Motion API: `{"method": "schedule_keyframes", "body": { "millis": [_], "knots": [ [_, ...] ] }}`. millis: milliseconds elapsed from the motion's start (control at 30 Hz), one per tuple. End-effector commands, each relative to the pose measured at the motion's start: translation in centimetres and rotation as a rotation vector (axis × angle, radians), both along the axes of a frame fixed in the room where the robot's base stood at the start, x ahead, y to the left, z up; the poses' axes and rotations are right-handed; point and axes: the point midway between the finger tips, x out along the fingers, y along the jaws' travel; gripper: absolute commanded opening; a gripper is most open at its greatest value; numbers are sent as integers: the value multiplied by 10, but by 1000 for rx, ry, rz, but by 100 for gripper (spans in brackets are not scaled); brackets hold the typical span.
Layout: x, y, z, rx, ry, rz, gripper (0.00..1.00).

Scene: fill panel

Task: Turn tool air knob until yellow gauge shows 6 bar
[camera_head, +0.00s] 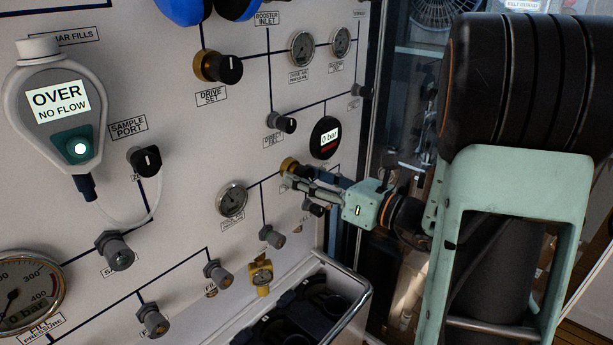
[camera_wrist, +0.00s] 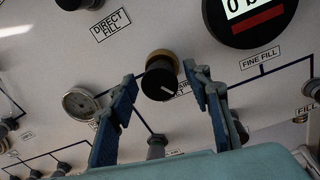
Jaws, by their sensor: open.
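A black knob with a brass collar (camera_wrist: 160,75) is on the panel in the wrist view, a light mark on its face. The label beside it is mostly covered, so its name cannot be fully read. My gripper (camera_wrist: 164,84) is open, one finger on each side of the knob; contact cannot be told. In the head view the brass collar (camera_head: 289,165) shows behind my gripper (camera_head: 287,178).
A round black display (camera_head: 325,138) reads 0 bar, above right of the knob. A small dial (camera_head: 232,200) is left of it; it also shows in the wrist view (camera_wrist: 80,103). Other knobs surround it. A metal rail (camera_head: 345,315) and bin lie below.

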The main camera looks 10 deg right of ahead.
Motion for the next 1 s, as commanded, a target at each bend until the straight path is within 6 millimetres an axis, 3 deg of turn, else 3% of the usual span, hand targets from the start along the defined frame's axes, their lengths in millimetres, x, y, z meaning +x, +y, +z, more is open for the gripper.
{"method": "schedule_keyframes", "body": {
  "millis": [167,533,733,1000],
  "knots": [
    [0,0,0,0,0,0,44],
    [0,0,0,0,0,1,3],
    [0,0,-3,-40,-30,3,3],
    [0,0,-5,-223,-165,3,3]
  ]
}}
